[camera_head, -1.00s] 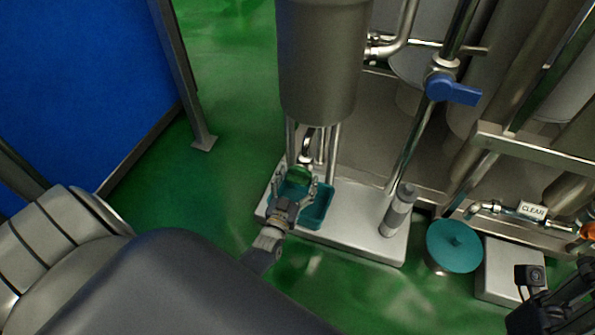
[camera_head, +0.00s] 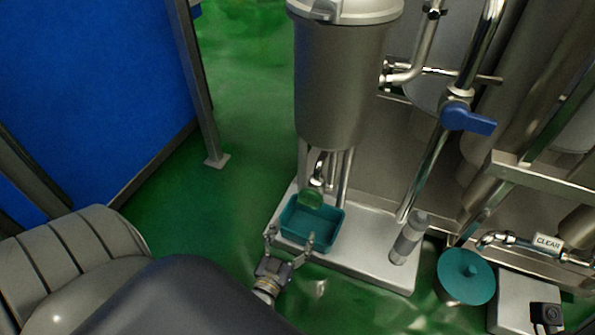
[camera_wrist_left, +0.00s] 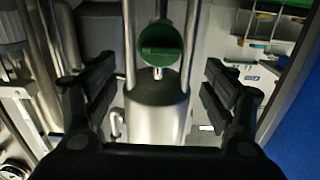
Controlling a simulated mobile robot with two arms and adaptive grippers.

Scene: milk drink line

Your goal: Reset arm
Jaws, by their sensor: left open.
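My left gripper (camera_head: 287,249) is open and empty at the near edge of a teal tray (camera_head: 325,242) in the head view. Its two fingers are spread apart. In the left wrist view the open gripper (camera_wrist_left: 160,92) shows with its black fingers on either side and nothing between them touching. A round green part (camera_wrist_left: 160,43) shows beyond the fingers, in front of a metal cylinder (camera_wrist_left: 158,105). The green part also shows under the steel tank (camera_head: 340,85) in the head view. My right gripper is not clearly in view.
The tray stands on a pale metal base plate (camera_head: 372,268) beneath the tank. A blue-handled valve (camera_head: 467,118) is on a pipe. Green floor is clear to the left.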

